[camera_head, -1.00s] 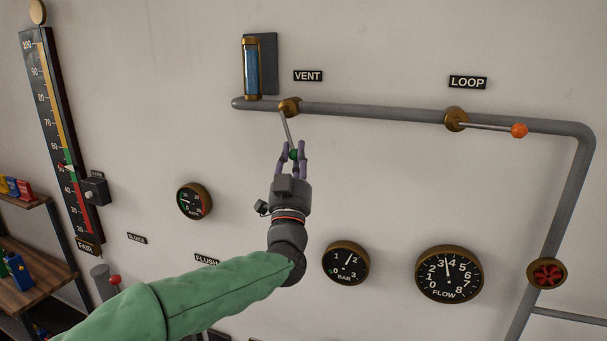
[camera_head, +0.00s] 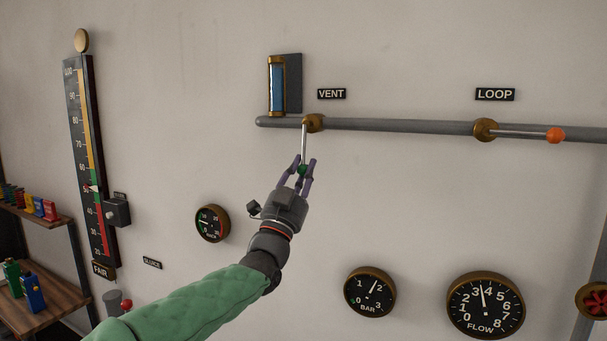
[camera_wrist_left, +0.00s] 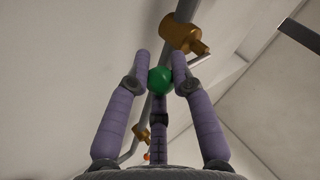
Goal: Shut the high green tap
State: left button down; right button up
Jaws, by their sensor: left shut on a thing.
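The high green tap is a brass valve (camera_head: 314,123) on the grey wall pipe, left of the VENT label. Its thin lever (camera_head: 304,145) hangs down nearly square to the pipe, leaning slightly left at the bottom. The green knob (camera_head: 303,171) at its lower end is partly hidden by my fingers. My left gripper (camera_head: 304,164) reaches up from below and is shut on the knob. In the left wrist view the green knob (camera_wrist_left: 160,80) sits between the purple fingers, with the brass valve (camera_wrist_left: 181,33) beyond. My right gripper is out of view.
The LOOP tap (camera_head: 486,130) has an orange knob (camera_head: 555,135), its lever lying along the pipe (camera_head: 400,126). A blue sight glass (camera_head: 276,86) stands above the pipe's left end. Gauges (camera_head: 370,291) and a red wheel (camera_head: 597,302) are lower right; a shelf (camera_head: 60,300) is lower left.

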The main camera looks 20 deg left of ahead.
pick_arm(q)
jog(key=shift+a+r, duration=0.1)
jog(key=shift+r, duration=0.05)
jog(key=c, duration=1.3)
grip_release()
jog(key=shift+o, duration=1.2)
jog(key=shift+w, duration=0.15)
jog(key=v, duration=1.2)
